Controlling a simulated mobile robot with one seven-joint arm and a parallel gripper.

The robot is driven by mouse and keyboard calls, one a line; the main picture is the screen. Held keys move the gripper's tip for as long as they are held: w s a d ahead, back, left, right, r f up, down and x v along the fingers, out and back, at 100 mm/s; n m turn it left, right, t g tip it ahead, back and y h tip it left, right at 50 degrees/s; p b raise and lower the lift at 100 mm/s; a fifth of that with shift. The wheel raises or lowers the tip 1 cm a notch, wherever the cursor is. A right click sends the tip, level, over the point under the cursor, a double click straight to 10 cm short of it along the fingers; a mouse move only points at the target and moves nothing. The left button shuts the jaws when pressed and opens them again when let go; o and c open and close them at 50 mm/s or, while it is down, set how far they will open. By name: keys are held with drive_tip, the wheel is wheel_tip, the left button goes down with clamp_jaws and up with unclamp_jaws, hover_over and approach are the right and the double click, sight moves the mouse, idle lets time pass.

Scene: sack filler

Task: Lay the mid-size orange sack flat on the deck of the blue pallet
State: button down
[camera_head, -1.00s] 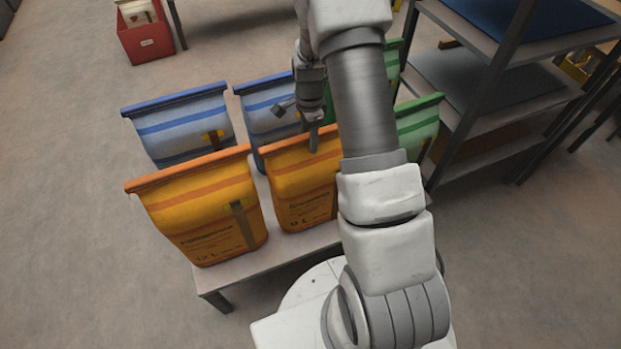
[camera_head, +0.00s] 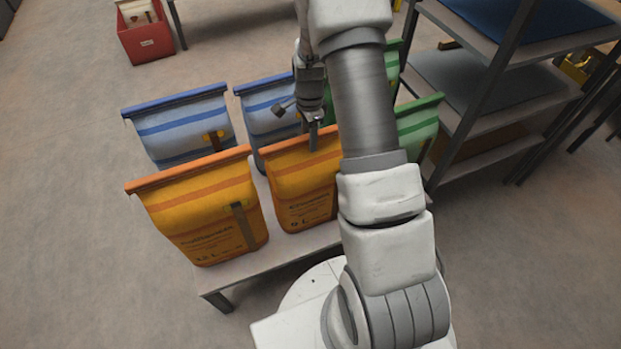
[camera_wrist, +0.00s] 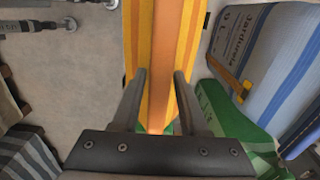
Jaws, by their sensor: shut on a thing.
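Two orange sacks stand upright on a low bench (camera_head: 232,279). The larger, left one (camera_head: 205,215) reads 12 L. The smaller, right one (camera_head: 300,190) reads 9 L and is partly hidden by my arm. My gripper (camera_head: 313,140) is at the rolled top edge of the 9 L sack. In the wrist view my gripper (camera_wrist: 161,85) has its fingers on either side of the orange sack's top band (camera_wrist: 165,45), shut on it. The sack still appears to be at bench level. I see no blue pallet that I can identify.
Two blue sacks (camera_head: 183,128) stand close behind the orange ones. Green sacks (camera_head: 418,125) stand at the right, partly behind my arm. A metal rack (camera_head: 490,75) with a blue top surface (camera_head: 530,18) is at the right. A red bin (camera_head: 147,40) is far left. The left floor is clear.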

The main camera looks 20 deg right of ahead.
drive_tip(key=shift+r+p, duration=1.55)
drive_tip(key=shift+r, duration=1)
drive_tip(key=s+r+p, duration=0.1)
drive_tip(key=s+r, duration=0.2)
drive_tip(key=s, duration=0.3)
drive_tip(key=shift+p, duration=0.35)
